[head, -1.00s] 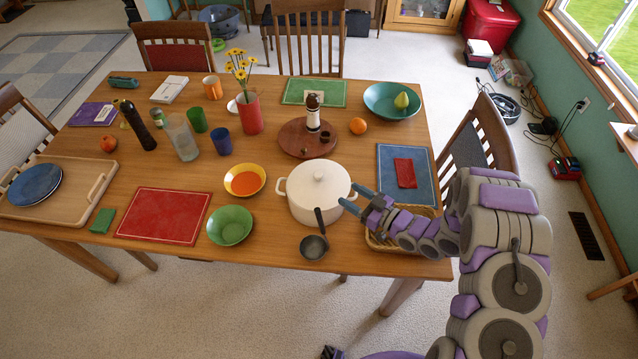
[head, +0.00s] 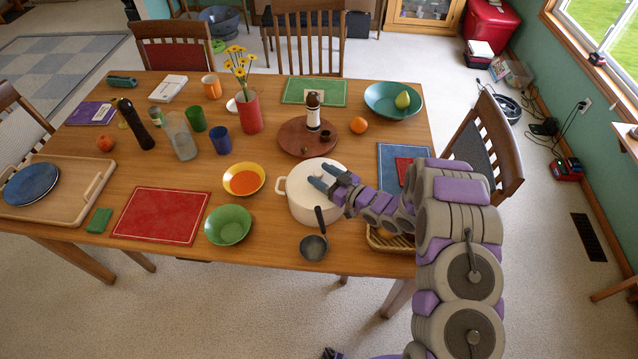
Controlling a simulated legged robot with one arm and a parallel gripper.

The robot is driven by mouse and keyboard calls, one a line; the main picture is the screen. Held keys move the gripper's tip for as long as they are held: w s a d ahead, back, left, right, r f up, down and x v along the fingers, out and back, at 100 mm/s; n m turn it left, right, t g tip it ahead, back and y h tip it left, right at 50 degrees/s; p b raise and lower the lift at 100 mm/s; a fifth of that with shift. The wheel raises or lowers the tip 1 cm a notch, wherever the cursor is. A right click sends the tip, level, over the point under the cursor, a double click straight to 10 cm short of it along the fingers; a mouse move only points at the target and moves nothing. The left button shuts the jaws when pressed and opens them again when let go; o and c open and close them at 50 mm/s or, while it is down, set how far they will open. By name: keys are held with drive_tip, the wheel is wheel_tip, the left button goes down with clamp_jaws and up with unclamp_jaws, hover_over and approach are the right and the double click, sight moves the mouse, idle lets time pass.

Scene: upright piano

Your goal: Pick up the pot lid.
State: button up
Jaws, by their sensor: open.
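The white pot (head: 308,210) stands near the front edge of the table, with its white lid (head: 303,182) on top. My gripper (head: 321,175) is open and reaches in from the right, with its fingertips over the lid. It covers the lid's right part and the knob, so I cannot tell whether the fingers straddle the knob or touch it.
A dark ladle (head: 313,247) leans at the pot's front. A wicker basket (head: 385,244) sits right of the pot, under my arm. A green bowl (head: 229,225) and a yellow bowl (head: 244,179) stand to its left. A round wooden board (head: 291,140) with a bottle is behind.

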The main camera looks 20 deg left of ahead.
drive_tip(key=shift+x, duration=0.95)
drive_tip(key=shift+s, duration=0.1)
clamp_jaws()
